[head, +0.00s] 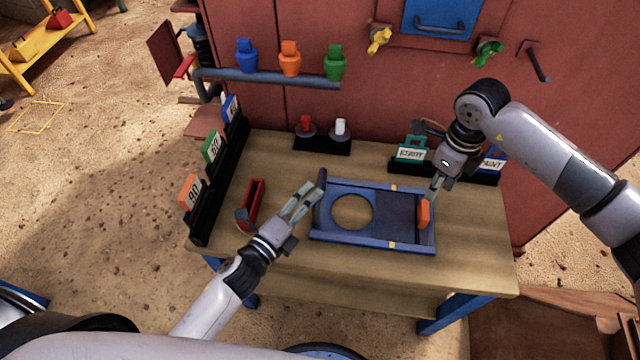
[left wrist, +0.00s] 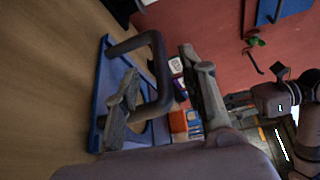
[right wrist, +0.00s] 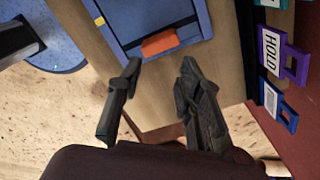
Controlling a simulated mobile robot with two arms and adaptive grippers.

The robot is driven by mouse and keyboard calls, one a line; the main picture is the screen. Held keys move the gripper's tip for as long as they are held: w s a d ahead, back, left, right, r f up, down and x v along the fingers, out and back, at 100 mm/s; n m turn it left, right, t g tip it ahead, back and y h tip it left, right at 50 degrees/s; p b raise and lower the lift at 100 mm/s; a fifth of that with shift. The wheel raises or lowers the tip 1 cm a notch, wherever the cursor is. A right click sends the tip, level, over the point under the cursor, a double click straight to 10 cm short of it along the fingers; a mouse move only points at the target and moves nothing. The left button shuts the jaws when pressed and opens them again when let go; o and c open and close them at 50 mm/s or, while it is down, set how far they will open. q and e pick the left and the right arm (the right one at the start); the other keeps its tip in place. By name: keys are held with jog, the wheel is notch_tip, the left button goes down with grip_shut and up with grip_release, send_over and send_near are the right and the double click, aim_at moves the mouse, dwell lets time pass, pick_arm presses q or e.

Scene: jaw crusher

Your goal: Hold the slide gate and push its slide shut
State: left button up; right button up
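The blue slide gate (head: 375,243) lies flat on the table, its round hole uncovered at the left. Its dark slide (head: 396,215) sits in the right half, with an orange handle (head: 424,215) at the right end. A dark bar handle (head: 320,190) stands at the gate's left end. My left gripper (head: 308,196) is open beside this bar; in the left wrist view the bar (left wrist: 158,75) shows between the spread fingers, contact unclear. My right gripper (head: 434,188) is open near the orange handle; in the right wrist view that handle (right wrist: 160,43) lies just beyond the fingertips.
A red tool-like object (head: 253,204) lies left of the gate. Number cards stand in a black rack (head: 222,185) on the left edge. A small stand (head: 322,145) with red and white knobs and a label rack (head: 398,168) line the back. The front table strip is clear.

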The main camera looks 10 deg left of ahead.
aim_at(321, 183)
pick_arm(q)
jog(key=shift+x, duration=2.8)
jog(key=shift+c, duration=0.2)
grip_shut()
